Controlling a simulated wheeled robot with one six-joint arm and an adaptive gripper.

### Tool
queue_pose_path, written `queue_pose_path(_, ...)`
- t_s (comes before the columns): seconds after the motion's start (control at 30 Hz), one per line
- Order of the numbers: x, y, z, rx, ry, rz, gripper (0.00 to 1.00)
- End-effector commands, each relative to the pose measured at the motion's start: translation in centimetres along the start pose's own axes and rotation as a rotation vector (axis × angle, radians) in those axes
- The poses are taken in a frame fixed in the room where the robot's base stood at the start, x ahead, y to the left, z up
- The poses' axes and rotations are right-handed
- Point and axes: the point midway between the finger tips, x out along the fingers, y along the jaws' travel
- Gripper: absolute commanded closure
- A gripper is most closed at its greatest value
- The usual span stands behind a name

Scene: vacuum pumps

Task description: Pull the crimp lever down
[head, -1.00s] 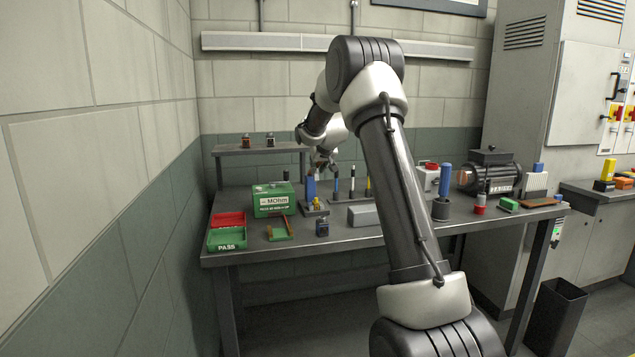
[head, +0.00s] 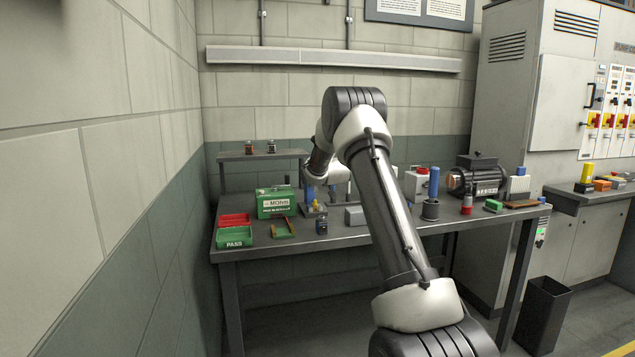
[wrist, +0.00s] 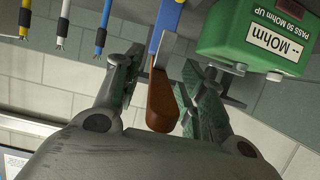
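The crimp lever shows in the wrist view as an orange-brown handle (wrist: 162,98) on a grey arm, beside a blue upright part (wrist: 164,25). In the head view the blue part of the crimp tool (head: 309,193) stands on the bench, partly hidden by my arm. My gripper (wrist: 160,84) is open, with one finger on each side of the brown handle. A gap shows on the left side; on the right the finger is close and contact cannot be told. In the head view my fingers are mostly hidden behind my arm.
A green MOhm meter box (head: 275,203) stands left of the crimp tool; it is close to my right finger in the wrist view (wrist: 250,40). Red (head: 234,219) and green PASS (head: 235,238) trays lie farther left. Several coloured wires (wrist: 62,25) hang left in the wrist view.

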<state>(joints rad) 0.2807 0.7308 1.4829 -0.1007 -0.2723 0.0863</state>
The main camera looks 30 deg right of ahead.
Motion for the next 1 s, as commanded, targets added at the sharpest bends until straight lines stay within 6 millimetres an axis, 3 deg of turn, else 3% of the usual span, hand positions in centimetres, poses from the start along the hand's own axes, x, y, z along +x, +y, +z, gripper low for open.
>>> queue_pose_path(1.0,-2.0,0.0,-0.1,0.0,0.001,0.0,0.59)
